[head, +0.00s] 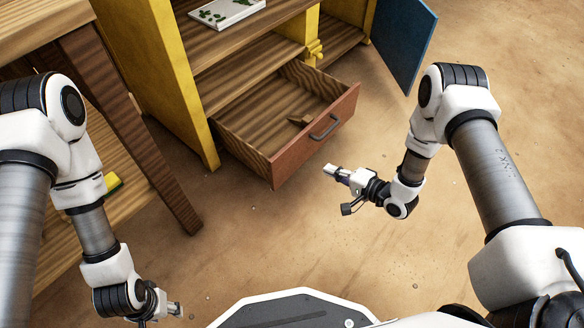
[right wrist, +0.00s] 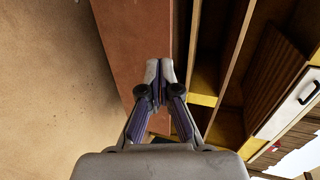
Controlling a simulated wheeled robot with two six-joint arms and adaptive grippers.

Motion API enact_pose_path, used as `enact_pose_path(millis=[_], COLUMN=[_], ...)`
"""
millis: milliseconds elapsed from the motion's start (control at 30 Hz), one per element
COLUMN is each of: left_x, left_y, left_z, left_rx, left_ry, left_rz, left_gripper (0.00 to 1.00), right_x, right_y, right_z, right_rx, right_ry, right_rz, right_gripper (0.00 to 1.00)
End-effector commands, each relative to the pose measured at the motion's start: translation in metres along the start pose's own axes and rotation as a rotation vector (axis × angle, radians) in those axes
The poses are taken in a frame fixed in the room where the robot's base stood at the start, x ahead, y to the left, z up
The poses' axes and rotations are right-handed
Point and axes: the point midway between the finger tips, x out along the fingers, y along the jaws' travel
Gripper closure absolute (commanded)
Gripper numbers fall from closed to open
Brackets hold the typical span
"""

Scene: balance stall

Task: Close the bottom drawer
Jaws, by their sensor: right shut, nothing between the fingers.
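The bottom drawer (head: 285,158) stands pulled out of the yellow cabinet in the head view. Its reddish-brown front has a dark handle (head: 325,127), and a small wooden piece (head: 300,120) lies inside. My right gripper (head: 332,171) is shut and empty, just in front of and below the drawer front, with a gap in the head view. In the right wrist view the shut fingertips (right wrist: 160,70) point along the reddish drawer front (right wrist: 135,45); I cannot tell if they touch. My left gripper (head: 174,309) is low at the left, far from the drawer; its opening is unclear.
The yellow cabinet (head: 170,75) has an open blue door (head: 403,40) at the right. A white tray (head: 245,10) with green bits sits on a shelf. A wooden table leg (head: 130,130) stands left of the cabinet. The floor in front of the drawer is free.

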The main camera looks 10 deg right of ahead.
Motion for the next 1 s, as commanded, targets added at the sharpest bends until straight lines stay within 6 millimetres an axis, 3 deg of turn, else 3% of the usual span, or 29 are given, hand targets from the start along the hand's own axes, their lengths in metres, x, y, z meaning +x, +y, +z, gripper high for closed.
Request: enact_pose_path(millis=[167, 533, 700, 1000], left_x=[0.009, 0.051, 0.066, 0.069], left_y=[0.000, 0.000, -0.001, -0.001], left_z=[0.000, 0.000, -0.001, -0.002], left_rx=[0.000, -0.001, -0.004, -0.006], left_ry=[0.001, 0.001, 0.003, 0.005], left_rz=[0.000, 0.000, -0.001, -0.001], left_gripper=[0.51, 0.51, 0.51, 0.51], right_x=[0.019, 0.099, 0.126, 0.137], right_y=[0.001, 0.004, -0.006, -0.014], right_z=[0.001, 0.001, 0.001, 0.000], right_rx=[-0.002, -0.004, -0.003, 0.000], right_ry=[-0.003, -0.002, 0.000, 0.000], right_rz=[0.000, 0.001, 0.000, 0.003], right_gripper=[1.00, 1.00, 1.00, 1.00])
